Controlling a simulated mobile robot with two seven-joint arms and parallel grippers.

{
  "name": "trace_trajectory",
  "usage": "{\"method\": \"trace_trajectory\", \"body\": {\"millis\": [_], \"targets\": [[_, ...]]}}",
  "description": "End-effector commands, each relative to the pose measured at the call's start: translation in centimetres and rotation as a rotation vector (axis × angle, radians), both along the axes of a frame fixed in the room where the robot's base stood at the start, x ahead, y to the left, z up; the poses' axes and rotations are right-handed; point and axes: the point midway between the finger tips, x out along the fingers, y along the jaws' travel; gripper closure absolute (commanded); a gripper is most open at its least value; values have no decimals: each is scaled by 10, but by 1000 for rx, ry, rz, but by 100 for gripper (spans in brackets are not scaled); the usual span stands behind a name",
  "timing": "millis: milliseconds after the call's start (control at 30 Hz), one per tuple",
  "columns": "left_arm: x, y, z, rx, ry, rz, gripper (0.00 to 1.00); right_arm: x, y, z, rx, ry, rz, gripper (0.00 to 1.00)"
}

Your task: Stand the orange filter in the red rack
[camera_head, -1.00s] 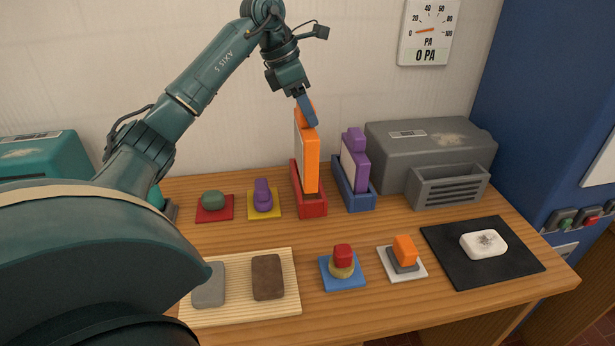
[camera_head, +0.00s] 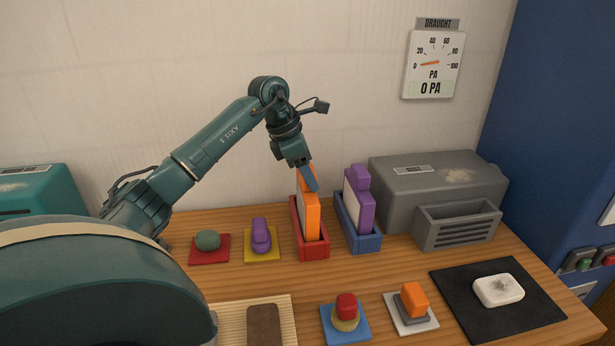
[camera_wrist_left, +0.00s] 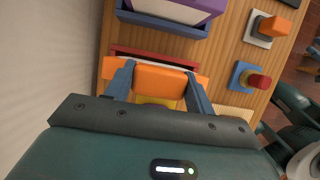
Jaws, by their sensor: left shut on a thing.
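The orange filter (camera_head: 312,217), with a white side face, stands upright in the red rack (camera_head: 313,252). Its lower part is hidden by the rack walls. My left gripper (camera_head: 309,180) comes down from above and is shut on the filter's top. In the left wrist view the two blue fingers (camera_wrist_left: 160,88) lie on either side of the orange filter (camera_wrist_left: 158,78), and a strip of the red rack (camera_wrist_left: 150,53) shows beyond it. I cannot tell whether the filter touches the rack's floor. My right gripper is not in view.
A blue rack (camera_head: 362,243) with a purple filter (camera_head: 364,208) stands close on the right. A grey housing (camera_head: 440,185) is behind it. A yellow mat with a purple piece (camera_head: 261,236) is close on the left. Small pads with objects lie in front, with bare wood between.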

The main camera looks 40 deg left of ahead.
Motion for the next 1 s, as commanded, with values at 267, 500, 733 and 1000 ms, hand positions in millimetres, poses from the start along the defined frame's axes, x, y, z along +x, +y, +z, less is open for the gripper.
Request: {"method": "trace_trajectory", "body": {"millis": [267, 500, 733, 1000], "targets": [[0, 0, -9, 0, -3, 1, 86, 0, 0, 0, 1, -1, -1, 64], [0, 0, -12, 0, -1, 0, 42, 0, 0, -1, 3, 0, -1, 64], [0, 0, -11, 0, -1, 0, 24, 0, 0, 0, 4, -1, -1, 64], [0, 0, -8, -1, -2, 0, 24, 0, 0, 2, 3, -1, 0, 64]]}}
